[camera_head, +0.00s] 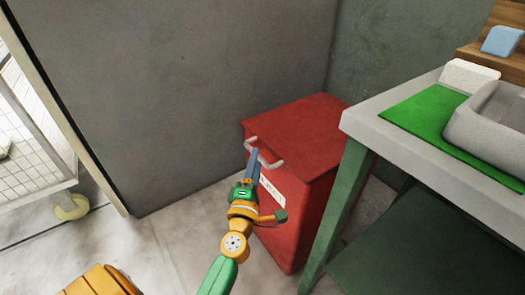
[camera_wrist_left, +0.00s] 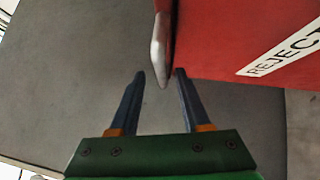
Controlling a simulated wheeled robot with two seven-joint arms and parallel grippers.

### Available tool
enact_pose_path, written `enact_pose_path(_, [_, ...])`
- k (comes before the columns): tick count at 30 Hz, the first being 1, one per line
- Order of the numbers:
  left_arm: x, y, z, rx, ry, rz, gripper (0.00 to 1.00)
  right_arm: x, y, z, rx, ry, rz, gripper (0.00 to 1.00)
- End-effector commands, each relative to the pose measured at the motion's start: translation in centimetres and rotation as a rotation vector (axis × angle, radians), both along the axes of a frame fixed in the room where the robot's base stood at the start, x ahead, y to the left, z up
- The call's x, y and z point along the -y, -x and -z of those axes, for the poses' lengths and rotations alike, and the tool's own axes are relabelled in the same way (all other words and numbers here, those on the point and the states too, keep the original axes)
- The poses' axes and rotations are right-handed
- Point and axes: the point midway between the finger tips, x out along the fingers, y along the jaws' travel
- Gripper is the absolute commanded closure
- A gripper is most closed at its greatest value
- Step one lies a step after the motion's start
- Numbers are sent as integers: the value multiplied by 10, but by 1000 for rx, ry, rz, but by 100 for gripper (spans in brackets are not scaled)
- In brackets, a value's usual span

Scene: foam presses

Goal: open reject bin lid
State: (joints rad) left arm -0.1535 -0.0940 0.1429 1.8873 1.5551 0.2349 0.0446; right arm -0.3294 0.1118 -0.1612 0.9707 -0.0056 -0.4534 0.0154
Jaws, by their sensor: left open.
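The red reject bin (camera_head: 305,205) stands on the floor against the grey wall. Its red lid (camera_head: 300,125) is down, with a pale bar handle (camera_head: 275,165) at the front edge. My left gripper (camera_head: 254,153) is open at the handle, its dark fingers pointing up at it. In the left wrist view the handle (camera_wrist_left: 161,45) reaches down between the two fingertips (camera_wrist_left: 160,74), and neither finger is seen clamped on it. A white REJECT label (camera_wrist_left: 290,50) shows on the red bin. My right gripper is not in view.
A table (camera_head: 430,155) with green legs stands close to the bin's right side. On it are a green mat (camera_head: 415,110), a grey tray (camera_head: 455,125) and a white block (camera_head: 470,74). A wire cart (camera_head: 30,150) is at far left. Floor left of the bin is clear.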

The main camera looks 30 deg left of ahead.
Motion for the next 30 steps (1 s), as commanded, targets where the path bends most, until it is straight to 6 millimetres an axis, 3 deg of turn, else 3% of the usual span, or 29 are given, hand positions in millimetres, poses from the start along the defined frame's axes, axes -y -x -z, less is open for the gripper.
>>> enact_pose_path(5, [-10,-23,-4,1,-1,1,53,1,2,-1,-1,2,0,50])
enact_pose_path(13, [-11,-27,-3,-2,-2,1,53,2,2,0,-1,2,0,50])
enact_pose_path(18, [-11,-26,-3,-2,-3,1,99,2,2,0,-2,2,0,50])
enact_pose_path(30, [-11,-26,-3,-2,-3,1,100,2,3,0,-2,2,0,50])
